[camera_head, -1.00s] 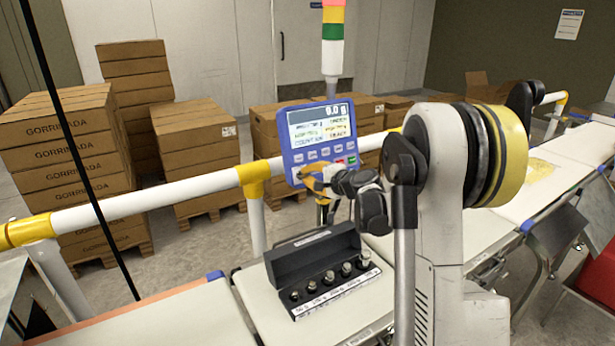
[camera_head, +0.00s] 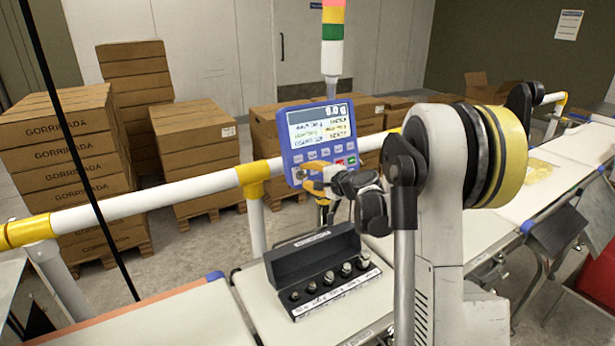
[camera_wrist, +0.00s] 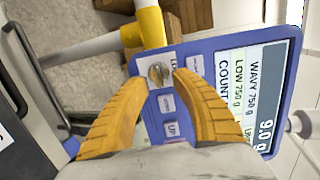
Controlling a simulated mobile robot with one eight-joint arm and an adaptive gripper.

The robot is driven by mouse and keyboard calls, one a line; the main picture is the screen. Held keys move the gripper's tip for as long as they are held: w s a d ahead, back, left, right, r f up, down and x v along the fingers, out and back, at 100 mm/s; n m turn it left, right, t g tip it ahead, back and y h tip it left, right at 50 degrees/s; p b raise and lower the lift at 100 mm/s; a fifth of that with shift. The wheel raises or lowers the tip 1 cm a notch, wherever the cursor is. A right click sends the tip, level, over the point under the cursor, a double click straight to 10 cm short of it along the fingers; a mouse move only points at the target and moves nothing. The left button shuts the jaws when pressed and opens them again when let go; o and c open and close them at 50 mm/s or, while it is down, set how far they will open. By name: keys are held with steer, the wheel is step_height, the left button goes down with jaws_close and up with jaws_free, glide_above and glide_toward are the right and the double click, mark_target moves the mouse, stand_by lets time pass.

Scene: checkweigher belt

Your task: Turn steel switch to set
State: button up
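The steel switch (camera_wrist: 158,73) is a small round metal knob on a pale plate at the corner of the blue control panel (camera_wrist: 200,55). In the head view the panel (camera_head: 319,118) stands above the rail, its switch at the lower left corner (camera_head: 300,174). My gripper (camera_wrist: 161,78) has yellow-orange fingers, open, one on each side of the switch. A gap shows between each fingertip and the knob; I cannot tell the depth between them. In the head view my gripper (camera_head: 309,178) is at the panel's lower left corner.
A black case of weights (camera_head: 314,258) sits open on the belt (camera_head: 215,318) below the panel. A white and yellow rail (camera_head: 150,204) runs behind the belt. Stacked cartons (camera_head: 62,150) stand beyond it. Panel buttons (camera_wrist: 166,103) lie beside the switch.

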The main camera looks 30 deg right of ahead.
steer(key=v, duration=1.2)
steer(key=shift+a, duration=0.1)
steer(key=s+a+n+g, duration=0.2)
steer(key=s+a+n, duration=0.25)
steer(key=a, duration=0.45)
steer(key=s+a+n+g, duration=0.25)
steer(key=s+a, duration=0.25)
steer(key=a, duration=0.4)
steer(key=s+a+f+n+g+h, duration=0.1)
steer(key=s+a+f+n, duration=0.1)
steer(key=s+n, duration=0.3)
steer(key=s+a+f+n+g+h, duration=0.1)
steer(key=s+a+n, duration=0.3)
steer(key=s, duration=0.9)
steer(key=shift+a+f+n+g, duration=0.25)
steer(key=shift+f+n+g, duration=0.25)
steer(key=shift+f, duration=0.3)
